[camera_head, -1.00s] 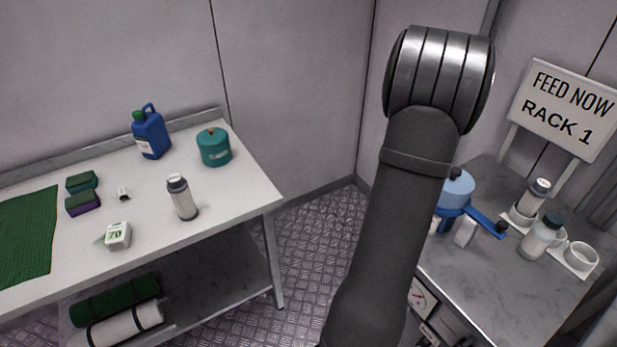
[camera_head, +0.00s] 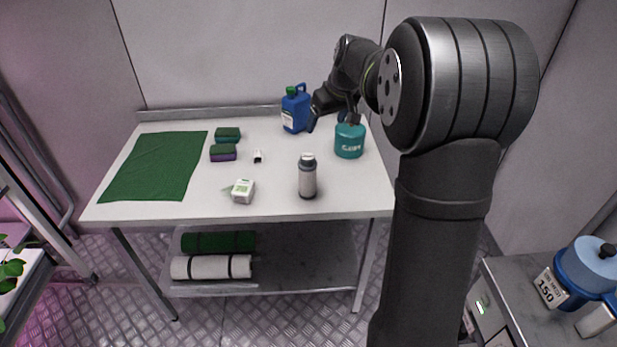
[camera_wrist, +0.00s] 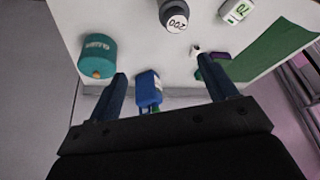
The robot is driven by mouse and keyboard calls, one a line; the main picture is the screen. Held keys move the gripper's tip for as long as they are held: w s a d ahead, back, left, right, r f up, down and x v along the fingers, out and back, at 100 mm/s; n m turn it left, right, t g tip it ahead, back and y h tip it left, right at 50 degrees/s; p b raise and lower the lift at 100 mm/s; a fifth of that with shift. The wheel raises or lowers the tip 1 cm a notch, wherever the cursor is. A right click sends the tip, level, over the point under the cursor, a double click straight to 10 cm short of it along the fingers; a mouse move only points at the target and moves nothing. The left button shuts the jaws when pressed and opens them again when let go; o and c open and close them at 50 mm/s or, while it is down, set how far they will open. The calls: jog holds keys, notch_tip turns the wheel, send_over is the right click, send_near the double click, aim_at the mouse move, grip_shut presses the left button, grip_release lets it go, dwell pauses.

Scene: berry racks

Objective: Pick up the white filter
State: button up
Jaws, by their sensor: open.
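The white filter (camera_head: 307,177) appears to be the upright white cylinder with dark grey ends near the front of the table. The wrist view shows it from above as a round cap marked 200 (camera_wrist: 175,18) at the top edge, its body partly cut off. My gripper (camera_head: 332,117) is at the back of the table, over the area between the blue jug and the teal canister. Its two fingers (camera_wrist: 164,72) are spread apart with nothing held between them. The gripper is behind the filter and apart from it.
The blue jug (camera_head: 296,110) and teal canister (camera_head: 349,141) stand near my gripper. A small white box (camera_head: 243,191), a small white piece (camera_head: 257,156), two sponges (camera_head: 223,153) and a green cloth (camera_head: 155,167) lie further left. Rolled mats (camera_head: 212,267) are on the lower shelf.

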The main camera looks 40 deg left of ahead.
aim_at(306, 164)
jog(key=shift+n+h, duration=0.4)
jog(key=shift+h, duration=0.1)
jog(key=s+x, duration=0.1)
jog(key=x, duration=0.4)
jog(key=s+x, duration=0.1)
jog(key=x, duration=0.5)
jog(key=s+x, duration=0.2)
jog(key=x, duration=0.4)
jog(key=shift+a+f, duration=0.35)
jog(key=c, duration=1.1)
jog(key=shift+r, duration=0.1)
